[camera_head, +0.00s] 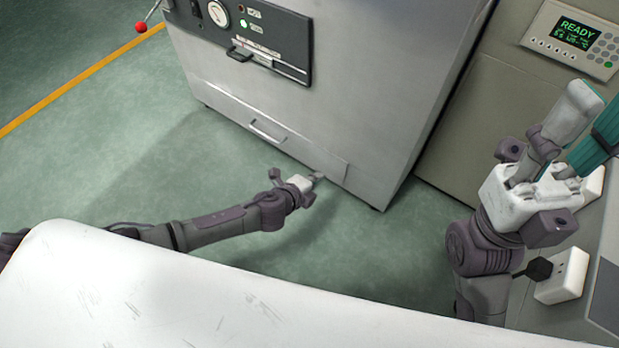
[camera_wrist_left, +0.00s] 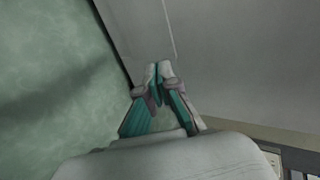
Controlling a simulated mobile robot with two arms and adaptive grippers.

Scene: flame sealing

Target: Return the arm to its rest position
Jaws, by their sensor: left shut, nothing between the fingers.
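My left arm reaches in from the left in the head view, low over the green floor. Its gripper (camera_head: 317,177) is at the lower front of the grey metal cabinet (camera_head: 345,110); I cannot tell whether it touches. In the left wrist view its two teal-lined fingers (camera_wrist_left: 158,72) meet at the tips with nothing between them. My right gripper (camera_head: 594,108) stands at the right of the head view, fingers pointing up and right. Its grey finger and teal-faced finger are apart, with no object visible between them. One fingertip is cut off by the picture edge.
The cabinet has a dial panel (camera_head: 250,38) and a low drawer handle (camera_head: 266,131). A beige unit with a READY display (camera_head: 577,33) stands behind my right gripper. A white socket box with a black plug (camera_head: 563,274) is near my right arm. Green floor (camera_head: 130,150) is clear at left.

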